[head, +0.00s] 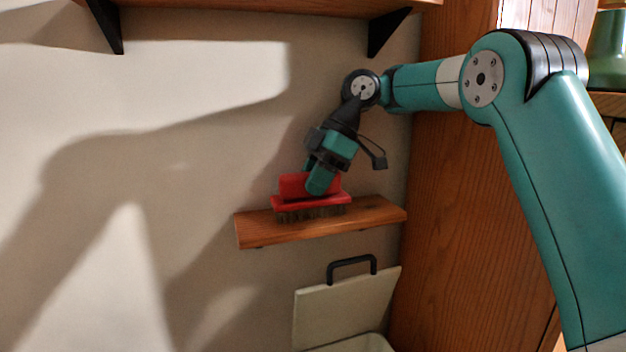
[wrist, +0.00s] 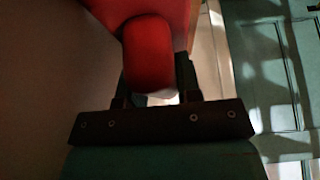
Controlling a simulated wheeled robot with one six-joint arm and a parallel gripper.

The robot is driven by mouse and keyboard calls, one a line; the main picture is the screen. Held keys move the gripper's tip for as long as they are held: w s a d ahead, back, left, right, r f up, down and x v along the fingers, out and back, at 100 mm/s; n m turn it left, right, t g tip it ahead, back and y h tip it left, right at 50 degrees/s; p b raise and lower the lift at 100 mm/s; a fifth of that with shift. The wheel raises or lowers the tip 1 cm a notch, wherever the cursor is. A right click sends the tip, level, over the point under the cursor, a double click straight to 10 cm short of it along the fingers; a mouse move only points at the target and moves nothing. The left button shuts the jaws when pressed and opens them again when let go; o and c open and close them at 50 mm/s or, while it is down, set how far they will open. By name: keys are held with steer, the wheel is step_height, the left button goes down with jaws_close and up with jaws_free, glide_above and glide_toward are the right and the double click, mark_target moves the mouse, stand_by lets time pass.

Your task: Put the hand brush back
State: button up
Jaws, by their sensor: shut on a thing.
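The hand brush (head: 311,202) is red with dark bristles. In the head view it is upright, bristles down, at the small wooden shelf (head: 250,232) on the wall. The bristles look to be touching the shelf top, though a slight gap cannot be ruled out. My gripper (head: 321,182) comes down from above and is shut on the brush's red upper part. In the wrist view the red brush (wrist: 148,52) fills the top middle, between the fingers of my gripper (wrist: 160,85). The far side of the brush is hidden.
A light bin with a raised lid (head: 345,308) and black handle stands below the shelf. A larger shelf (head: 250,4) on black brackets is above. A tall wooden panel (head: 455,200) closes off the right side. The small shelf's left end is bare.

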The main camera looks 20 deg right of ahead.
steer(key=o, duration=0.8)
steer(key=shift+f, duration=0.1)
steer(key=shift+o, duration=0.2)
steer(key=shift+r, duration=0.35)
steer(key=p+v, duration=0.6)
steer(key=shift+s+r, duration=0.2)
steer(key=shift+s, duration=0.1)
steer(key=shift+d+r+p, duration=0.3)
steer(key=shift+d+p, duration=0.05)
steer(key=shift+d, duration=0.05)
